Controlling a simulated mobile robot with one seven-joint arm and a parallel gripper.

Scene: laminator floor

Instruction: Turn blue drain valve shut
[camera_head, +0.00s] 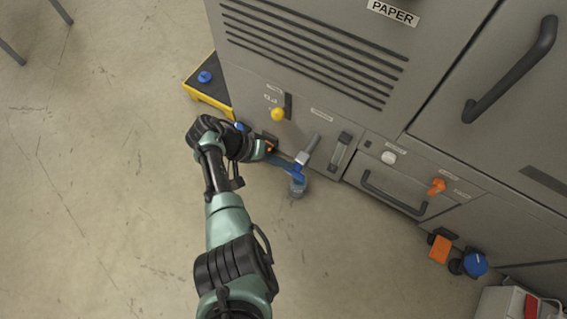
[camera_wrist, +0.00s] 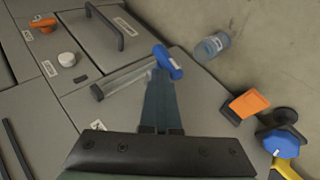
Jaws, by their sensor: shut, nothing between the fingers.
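The blue valve handle (camera_head: 296,172) sits low at the front of the grey machine, below a short metal pipe (camera_head: 311,145). In the wrist view the blue handle (camera_wrist: 167,62) lies slantwise just beyond my fingertips. My gripper (camera_head: 292,166) is shut and empty, with its fingers reaching from the left to the handle. In the wrist view the shut fingers (camera_wrist: 163,78) overlap the handle's lower edge; I cannot tell whether they touch it. Part of the handle is hidden by the fingers. A clear bluish cup (camera_wrist: 212,46) stands on the floor by the handle.
A yellow knob (camera_head: 278,114), a white knob (camera_head: 388,157), an orange lever (camera_head: 436,187) and a drawer handle (camera_head: 392,196) project from the machine. An orange part (camera_wrist: 248,103) and a blue knob (camera_wrist: 283,143) are right of my fingers. The floor (camera_head: 110,190) at left is clear.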

